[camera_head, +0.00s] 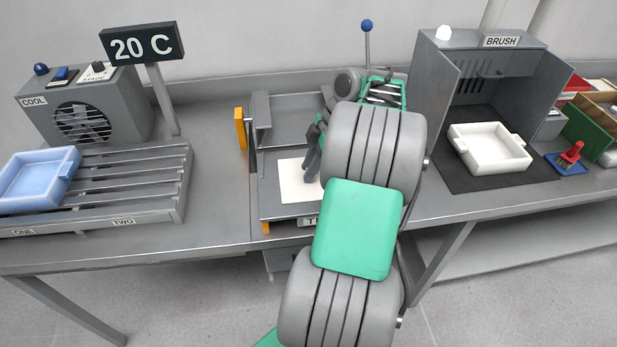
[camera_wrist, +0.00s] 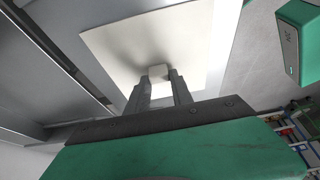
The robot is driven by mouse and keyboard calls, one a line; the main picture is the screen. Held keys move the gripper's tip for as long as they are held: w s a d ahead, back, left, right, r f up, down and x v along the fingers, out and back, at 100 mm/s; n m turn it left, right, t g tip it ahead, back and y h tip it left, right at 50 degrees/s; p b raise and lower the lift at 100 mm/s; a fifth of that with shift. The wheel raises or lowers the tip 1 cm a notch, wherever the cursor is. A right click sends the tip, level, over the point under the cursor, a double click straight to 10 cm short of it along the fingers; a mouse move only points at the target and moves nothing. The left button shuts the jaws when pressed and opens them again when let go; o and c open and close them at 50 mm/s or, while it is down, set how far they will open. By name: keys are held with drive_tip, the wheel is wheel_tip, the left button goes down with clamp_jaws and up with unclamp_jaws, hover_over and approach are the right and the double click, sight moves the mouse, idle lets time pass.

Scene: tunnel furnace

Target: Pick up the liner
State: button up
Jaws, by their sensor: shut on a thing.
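The liner (camera_head: 291,187) is a thin cream square sheet at the grey station in the middle of the bench. In the wrist view the liner (camera_wrist: 130,48) fills much of the upper middle, with a small pale tab (camera_wrist: 158,71) on it. My gripper (camera_wrist: 159,79) is shut on this tab, one finger at each side. In the head view my gripper (camera_head: 313,168) is over the right part of the sheet, and my arm hides part of the station. I cannot tell whether the liner touches the surface below.
A grey rail (camera_head: 262,122) borders the station on the left. Further left are a slatted rack (camera_head: 130,175) with a blue tray (camera_head: 38,180) and a cooling fan box (camera_head: 85,110). On the right, a brush booth (camera_head: 437,85) holds a white tray (camera_head: 490,150); a red brush (camera_head: 571,154) lies beside it.

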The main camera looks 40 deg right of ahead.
clamp_jaws()
drive_tip(key=shift+r, duration=0.1)
